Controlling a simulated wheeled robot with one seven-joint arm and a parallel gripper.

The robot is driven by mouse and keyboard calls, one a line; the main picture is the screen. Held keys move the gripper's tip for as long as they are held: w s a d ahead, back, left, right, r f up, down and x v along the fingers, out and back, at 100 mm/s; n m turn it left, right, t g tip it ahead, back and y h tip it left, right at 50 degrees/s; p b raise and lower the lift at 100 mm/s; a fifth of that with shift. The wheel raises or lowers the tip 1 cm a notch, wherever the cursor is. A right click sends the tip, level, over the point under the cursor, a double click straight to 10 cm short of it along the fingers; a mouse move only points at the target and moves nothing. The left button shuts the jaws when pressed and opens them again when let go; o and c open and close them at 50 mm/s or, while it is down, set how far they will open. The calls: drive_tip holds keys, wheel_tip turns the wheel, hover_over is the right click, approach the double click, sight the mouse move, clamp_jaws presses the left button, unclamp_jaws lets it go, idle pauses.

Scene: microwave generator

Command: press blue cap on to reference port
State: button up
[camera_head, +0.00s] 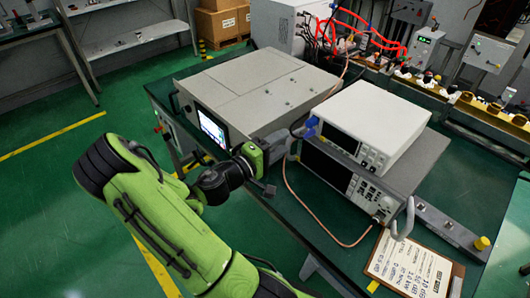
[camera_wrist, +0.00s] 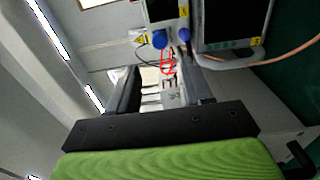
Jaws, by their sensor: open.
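Two blue round pieces show at the left front corner of the white instrument (camera_head: 375,112); I take the upper one as the blue cap (camera_head: 312,121). In the wrist view a larger blue piece (camera_wrist: 159,39) and a smaller one (camera_wrist: 184,36) lie beyond the fingertips. I cannot tell which port is the reference port. My gripper (camera_head: 284,146) is beside the left side of the stacked instruments. In the wrist view my gripper (camera_wrist: 162,75) is open, its fingers apart with nothing held.
A large grey box unit (camera_head: 255,88) with a lit screen stands left of the instruments. A copper cable (camera_head: 300,208) loops over the green bench. A clipboard (camera_head: 414,266) lies at front right, near a metal rail with a yellow cap (camera_head: 482,243). A rear bench holds several small parts.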

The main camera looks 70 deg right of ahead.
drive_tip(key=v, duration=0.6)
idle(0.4)
drive_tip(key=w+a+m+t+y+p, duration=0.1)
drive_tip(key=w+a+t+y+p, duration=0.2)
drive_tip(key=a+y, duration=0.4)
drive_tip(key=w+a+m+t+y+p, duration=0.15)
drive_tip(key=a+t+y, duration=0.3)
drive_tip(key=a, duration=0.45)
drive_tip(key=s+a+r+n+t+y+p, duration=0.1)
drive_tip(key=a+r+n+t+y, duration=0.4)
drive_tip(key=a+r, duration=0.8)
drive_tip(key=shift+s+a+r+n+p, duration=0.2)
drive_tip(key=shift+s+a+n+p, duration=0.3)
drive_tip(key=shift+a+n, duration=0.65)
drive_tip(key=shift+s, duration=0.15)
